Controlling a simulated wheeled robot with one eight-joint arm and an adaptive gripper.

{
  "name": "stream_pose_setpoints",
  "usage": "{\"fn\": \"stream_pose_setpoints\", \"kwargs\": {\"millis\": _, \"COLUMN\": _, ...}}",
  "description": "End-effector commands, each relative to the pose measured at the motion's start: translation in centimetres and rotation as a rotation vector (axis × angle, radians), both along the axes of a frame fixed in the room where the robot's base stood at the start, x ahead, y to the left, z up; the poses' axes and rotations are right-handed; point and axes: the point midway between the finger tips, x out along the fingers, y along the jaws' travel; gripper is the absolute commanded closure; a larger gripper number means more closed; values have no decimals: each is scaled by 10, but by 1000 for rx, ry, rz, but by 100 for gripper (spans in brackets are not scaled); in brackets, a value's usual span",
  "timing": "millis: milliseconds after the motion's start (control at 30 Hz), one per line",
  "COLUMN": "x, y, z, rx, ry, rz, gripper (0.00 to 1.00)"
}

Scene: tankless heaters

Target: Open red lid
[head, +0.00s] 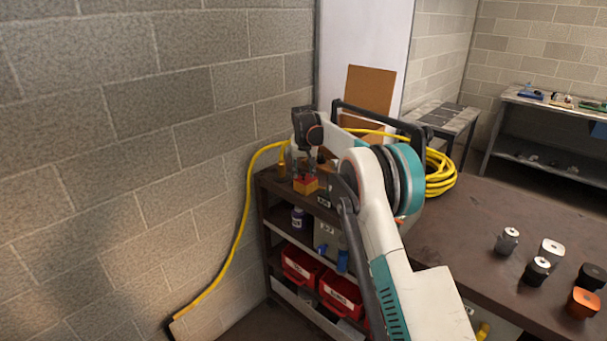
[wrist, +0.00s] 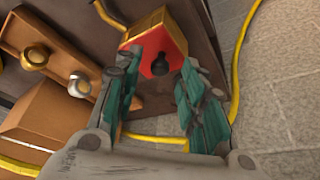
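A small yellow box with a red lid (head: 306,180) stands on top of the dark shelf unit (head: 269,183). In the wrist view the red lid (wrist: 151,48) faces me, with a black knob (wrist: 160,66) sticking out from it. My gripper (head: 305,166) points down just above the box in the head view. In the wrist view my gripper (wrist: 158,75) is open, one green-padded finger on each side of the knob. I see no clear contact with the lid. The lid looks closed. The fingers partly hide the sides of the box.
A yellow hose (head: 241,215) runs down the wall left of the shelf unit, and its coil (head: 441,174) lies at right. Red bins (head: 341,293) sit on a lower shelf. In the wrist view a brown block with brass fittings (wrist: 35,57) is left of my gripper.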

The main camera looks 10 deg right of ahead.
Motion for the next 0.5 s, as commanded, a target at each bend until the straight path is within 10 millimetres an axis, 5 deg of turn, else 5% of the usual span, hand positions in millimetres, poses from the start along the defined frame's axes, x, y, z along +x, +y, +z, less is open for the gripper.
{"fn": "stream_pose_setpoints", "kwargs": {"millis": 433, "x": 4, "y": -1, "z": -9, "rx": 0, "ry": 0, "rz": 0, "gripper": 62}}
{"fn": "stream_pose_setpoints", "kwargs": {"millis": 500, "x": 4, "y": -1, "z": -9, "rx": 0, "ry": 0, "rz": 0, "gripper": 78}}
